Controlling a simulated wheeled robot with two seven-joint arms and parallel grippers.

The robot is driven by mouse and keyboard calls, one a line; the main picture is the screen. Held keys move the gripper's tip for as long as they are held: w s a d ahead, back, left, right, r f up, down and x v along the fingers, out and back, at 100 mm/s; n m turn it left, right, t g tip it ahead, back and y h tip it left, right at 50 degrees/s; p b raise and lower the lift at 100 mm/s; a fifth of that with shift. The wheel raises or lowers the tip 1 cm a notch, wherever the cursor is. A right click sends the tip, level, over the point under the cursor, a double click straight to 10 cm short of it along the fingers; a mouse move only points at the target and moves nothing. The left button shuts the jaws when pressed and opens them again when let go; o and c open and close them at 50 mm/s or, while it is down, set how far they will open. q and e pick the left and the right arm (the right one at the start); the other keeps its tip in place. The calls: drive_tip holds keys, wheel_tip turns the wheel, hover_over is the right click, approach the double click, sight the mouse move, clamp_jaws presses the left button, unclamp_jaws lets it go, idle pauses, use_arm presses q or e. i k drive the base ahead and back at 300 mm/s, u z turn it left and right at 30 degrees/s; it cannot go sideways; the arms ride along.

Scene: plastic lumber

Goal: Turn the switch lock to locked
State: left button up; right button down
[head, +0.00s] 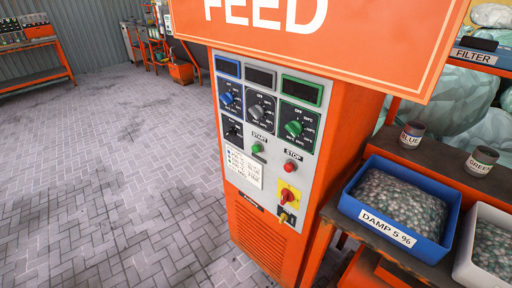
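An orange control cabinet (255,232) with a grey panel (262,205) stands in the middle of the head view. Low on the panel's right is a red rotary handle (287,196) on a yellow plate. Just below it is a small dark plate with a brass-coloured part (284,217); its lettering and setting are too small to read. A small black switch (234,130) sits at the panel's left, below the blue knob. I cannot tell for sure which of these is the switch lock. Neither of my grippers is in view.
Blue (226,98), grey (257,112) and green (294,128) knobs, a green START button (257,147) and a red STOP button (290,166) share the panel. A blue "DAMP 5 %" bin (436,252) stands right. The FEED sign (395,45) overhangs. Floor at left is clear.

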sight(284, 217)
drive_tip(key=z, duration=0.15)
drive_tip(key=k, duration=0.35)
drive_tip(key=z, duration=1.35)
